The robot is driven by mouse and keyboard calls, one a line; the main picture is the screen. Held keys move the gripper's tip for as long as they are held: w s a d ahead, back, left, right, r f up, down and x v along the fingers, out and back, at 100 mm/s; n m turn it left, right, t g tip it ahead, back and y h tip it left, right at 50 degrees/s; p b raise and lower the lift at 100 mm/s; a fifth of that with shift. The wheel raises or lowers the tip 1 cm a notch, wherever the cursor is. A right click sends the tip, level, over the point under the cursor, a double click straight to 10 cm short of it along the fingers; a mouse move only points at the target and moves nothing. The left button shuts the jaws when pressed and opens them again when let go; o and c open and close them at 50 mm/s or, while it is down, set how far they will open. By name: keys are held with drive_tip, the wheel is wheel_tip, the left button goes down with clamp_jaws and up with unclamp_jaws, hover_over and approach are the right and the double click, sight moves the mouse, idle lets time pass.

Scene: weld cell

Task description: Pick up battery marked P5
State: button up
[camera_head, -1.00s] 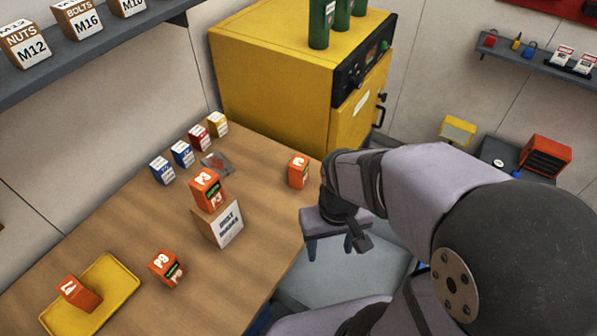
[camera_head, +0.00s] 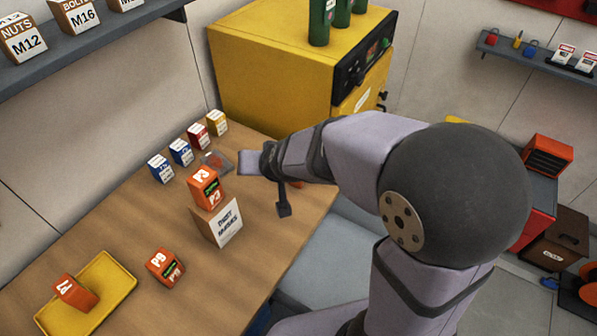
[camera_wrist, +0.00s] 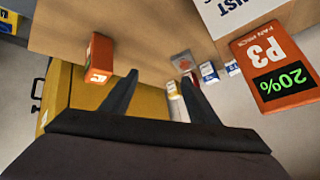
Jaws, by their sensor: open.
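No label that I can read says P5. One orange battery (camera_wrist: 101,57) stands near the table's edge, its label unreadable in the wrist view; the arm hides most of it in the head view (camera_head: 297,184). A battery marked P3 (camera_head: 205,187) sits on a white-faced box (camera_head: 222,224) and looms at the right of the wrist view (camera_wrist: 278,65), showing 20%. A battery apparently marked P9 (camera_head: 165,268) stands on the table. Another, seemingly P7 (camera_head: 76,291), is tilted in a yellow tray (camera_head: 118,273). My gripper (camera_wrist: 161,74) is open and empty above the table.
Several small blue, red and yellow boxes (camera_head: 181,152) line the wall side of the table (camera_head: 120,245), with a flat grey-red item (camera_head: 216,161) beside them. A yellow oven (camera_head: 265,65) stands behind the table. The table's front middle is clear.

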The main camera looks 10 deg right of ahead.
drive_tip(key=w+d+m+t+h+b, duration=0.1)
drive_tip(key=w+d+m+t+h, duration=0.25)
drive_tip(key=w+h, duration=0.2)
drive_tip(key=d+f+h, duration=0.1)
drive_tip(key=f, duration=0.1)
drive_tip(key=s+d+f+m+h, duration=0.1)
drive_tip(key=d+f+h, duration=0.1)
drive_tip(key=s+d+f+m+g+h, duration=0.1)
drive_tip(key=d+f+h, duration=0.1)
drive_tip(key=shift+s+d+m, duration=0.15)
drive_tip(key=shift+m, duration=0.1)
drive_tip(key=shift+f, duration=0.45)
drive_tip(key=shift+p+x, duration=0.95)
drive_tip(key=shift+x, duration=2.7)
clamp_jaws()
drive_tip(key=shift+r, duration=0.15)
